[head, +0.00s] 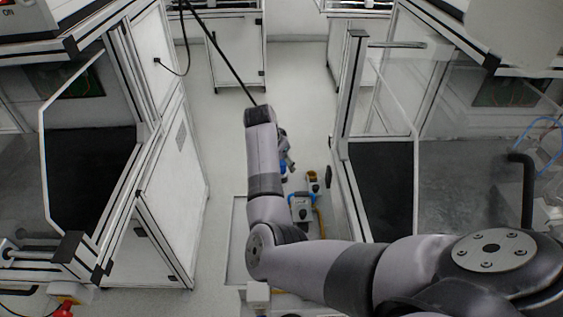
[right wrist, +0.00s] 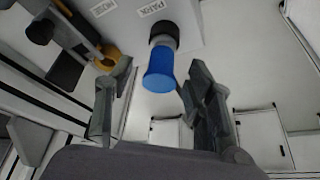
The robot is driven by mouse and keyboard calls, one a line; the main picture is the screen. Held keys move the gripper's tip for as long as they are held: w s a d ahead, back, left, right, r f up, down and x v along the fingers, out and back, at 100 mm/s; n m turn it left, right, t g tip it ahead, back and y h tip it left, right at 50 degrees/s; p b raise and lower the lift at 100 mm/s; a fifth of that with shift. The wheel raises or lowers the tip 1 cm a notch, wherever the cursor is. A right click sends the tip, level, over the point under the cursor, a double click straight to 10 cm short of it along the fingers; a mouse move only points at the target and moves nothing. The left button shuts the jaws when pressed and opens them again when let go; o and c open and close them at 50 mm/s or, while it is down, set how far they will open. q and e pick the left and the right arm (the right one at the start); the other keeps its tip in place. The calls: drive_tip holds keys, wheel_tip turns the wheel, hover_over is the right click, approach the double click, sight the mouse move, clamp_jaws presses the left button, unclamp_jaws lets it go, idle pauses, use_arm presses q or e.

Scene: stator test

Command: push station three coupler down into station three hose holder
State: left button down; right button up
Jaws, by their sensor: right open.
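A blue-ended cylinder (right wrist: 160,70), which looks like the coupler, sits in a dark collar (right wrist: 163,36) next to a "PARK" label in the right wrist view. My right gripper (right wrist: 160,66) is open, with one finger on each side of the blue end and visible gaps to both. In the head view my right gripper (head: 287,152) is small and partly hidden behind my forearm. A yellow ring (right wrist: 108,57), possibly the hose holder, is at upper left near a "HOSE" label; it also shows in the head view (head: 312,176). No station number is readable. My left gripper is not in view.
A yellow hose (head: 320,221) runs beside a grey unit (head: 302,208).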

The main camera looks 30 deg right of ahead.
drive_tip(key=v, duration=1.2)
drive_tip(key=shift+d, duration=0.1)
